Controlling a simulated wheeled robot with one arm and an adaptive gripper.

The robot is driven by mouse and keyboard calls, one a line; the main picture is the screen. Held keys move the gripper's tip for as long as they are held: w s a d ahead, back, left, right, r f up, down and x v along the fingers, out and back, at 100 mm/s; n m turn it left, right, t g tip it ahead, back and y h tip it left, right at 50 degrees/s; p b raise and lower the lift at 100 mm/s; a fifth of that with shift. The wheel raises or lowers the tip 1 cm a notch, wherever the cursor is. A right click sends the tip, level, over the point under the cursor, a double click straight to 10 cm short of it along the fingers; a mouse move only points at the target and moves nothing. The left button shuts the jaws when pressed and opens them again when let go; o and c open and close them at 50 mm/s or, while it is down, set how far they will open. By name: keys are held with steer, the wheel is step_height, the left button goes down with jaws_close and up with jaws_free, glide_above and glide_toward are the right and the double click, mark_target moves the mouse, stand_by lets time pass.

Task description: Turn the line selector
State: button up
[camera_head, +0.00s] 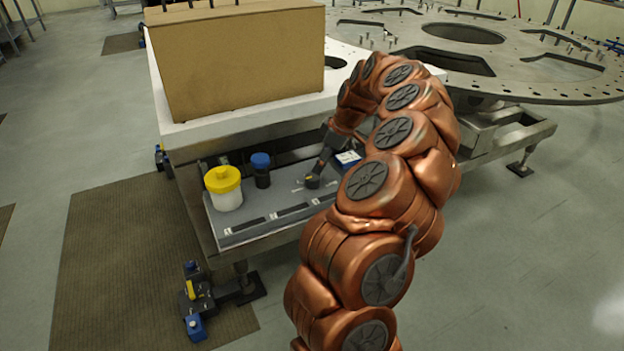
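The line selector appears to be the small dark knob with a yellow mark (311,181) on the sloped grey panel (255,221), under the front edge of the white-topped table. My gripper (319,169) is dark and points down at the knob from above and slightly right. Its fingertips are at or very close to the knob; I cannot tell whether they touch it. The fingers are small and seen from the side, so I cannot tell whether they are open or shut. My copper-coloured arm hides the panel's right part.
A white jar with a yellow lid (225,190) and a dark blue-capped bottle (261,170) stand on the panel left of the knob. A large brown box (240,62) stands above.

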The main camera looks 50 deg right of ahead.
mark_target(313, 177)
steer(key=p+x, duration=0.1)
steer(key=x, duration=0.6)
steer(key=shift+a+f, duration=0.1)
steer(key=shift+f, duration=0.05)
steer(key=shift+c, duration=0.4)
steer(key=c, duration=1)
steer(key=shift+a, duration=0.1)
steer(key=shift+c, duration=0.3)
